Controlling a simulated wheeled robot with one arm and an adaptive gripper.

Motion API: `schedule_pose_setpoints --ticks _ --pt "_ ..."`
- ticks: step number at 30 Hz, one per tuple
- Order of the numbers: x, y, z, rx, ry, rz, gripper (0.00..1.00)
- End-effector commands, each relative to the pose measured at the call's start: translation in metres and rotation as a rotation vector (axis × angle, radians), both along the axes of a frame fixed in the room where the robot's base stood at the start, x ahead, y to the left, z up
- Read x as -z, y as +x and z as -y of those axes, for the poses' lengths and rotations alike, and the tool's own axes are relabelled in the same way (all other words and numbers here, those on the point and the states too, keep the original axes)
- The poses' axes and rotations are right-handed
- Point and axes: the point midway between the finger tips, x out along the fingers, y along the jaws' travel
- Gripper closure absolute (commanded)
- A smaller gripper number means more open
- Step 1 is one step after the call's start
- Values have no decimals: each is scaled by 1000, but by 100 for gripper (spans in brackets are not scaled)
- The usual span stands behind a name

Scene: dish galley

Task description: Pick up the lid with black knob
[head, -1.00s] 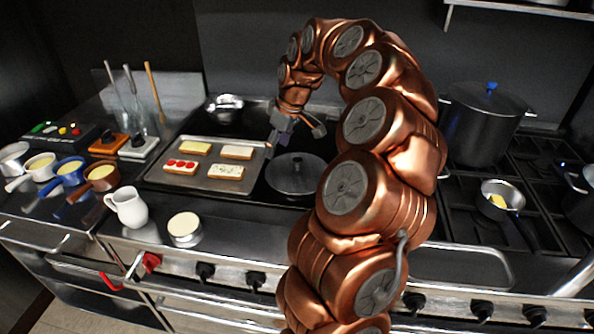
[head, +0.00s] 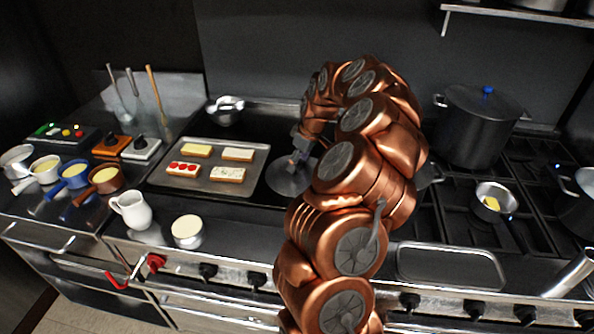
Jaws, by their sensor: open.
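A round grey metal lid (head: 289,183) lies on the dark cooktop right of the baking tray, partly hidden by my gripper and arm. Its knob is hidden behind my gripper in this view. My gripper (head: 294,160) points down over the middle of the lid, at or just above knob height. It is open. I cannot tell whether the knob is between the fingers.
A baking tray (head: 207,187) with several bread slices sits just left of the lid. A tall pot with a blue knob (head: 477,127) and a small pan with butter (head: 494,203) stand right. A white jug (head: 131,210) and a white-topped tub (head: 187,231) stand in front. A metal bowl (head: 226,111) is behind.

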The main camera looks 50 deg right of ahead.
Motion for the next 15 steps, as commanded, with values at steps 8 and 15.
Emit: schedule_pose_setpoints --ticks 8,15 --pt "14 4 0 1 -2 1 37" --pt "14 4 0 1 -2 1 50"
